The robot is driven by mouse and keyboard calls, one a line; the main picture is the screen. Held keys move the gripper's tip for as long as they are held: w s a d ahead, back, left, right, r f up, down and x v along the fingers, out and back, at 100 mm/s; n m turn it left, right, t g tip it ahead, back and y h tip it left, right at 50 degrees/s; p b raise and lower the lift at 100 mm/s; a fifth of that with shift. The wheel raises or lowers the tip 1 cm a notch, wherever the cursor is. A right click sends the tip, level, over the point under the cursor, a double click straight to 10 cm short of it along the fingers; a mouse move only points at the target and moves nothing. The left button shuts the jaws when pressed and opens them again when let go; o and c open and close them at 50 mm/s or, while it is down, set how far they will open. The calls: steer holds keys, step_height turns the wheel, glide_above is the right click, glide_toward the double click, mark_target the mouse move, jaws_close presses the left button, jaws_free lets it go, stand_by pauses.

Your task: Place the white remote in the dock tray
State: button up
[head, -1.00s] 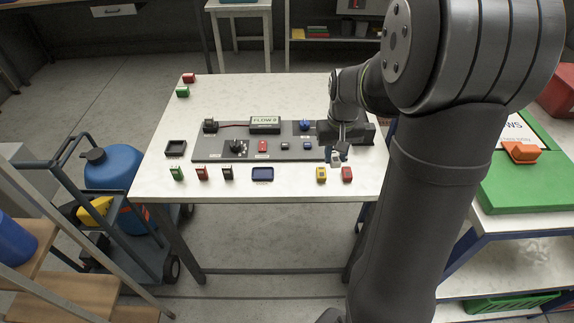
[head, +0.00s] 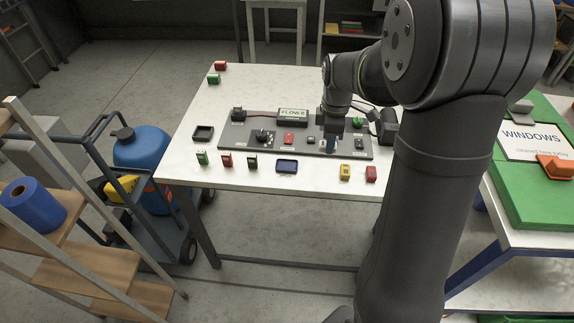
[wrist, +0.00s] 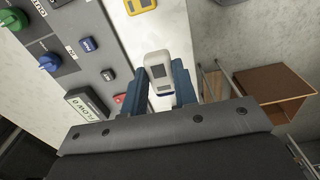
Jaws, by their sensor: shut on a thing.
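In the head view my gripper (head: 331,145) is over the front part of the grey panel (head: 300,147), left of the yellow device; the remote cannot be made out there. Two tray-like things are on the table: a black open one (head: 203,133) at left, and a dark blue rimmed one (head: 287,167) at the front middle. I cannot tell which is the dock tray.
The panel carries a FLOW display (head: 293,114), a green knob (head: 358,122) and small buttons. Green (head: 202,157), red (head: 227,160) and black (head: 252,162) devices stand front left; yellow (head: 345,171) and red (head: 371,173) ones front right. The table's back is mostly clear.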

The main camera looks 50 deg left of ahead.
glide_above(288, 166)
step_height(288, 166, down, 7)
steer(key=shift+d+r, duration=0.1)
steer(key=shift+d, duration=0.05)
steer(key=shift+f, duration=2.05)
steer(key=shift+f, duration=0.2)
steer(key=o, duration=1)
step_height(288, 166, up, 12)
steer(key=shift+r, duration=0.2)
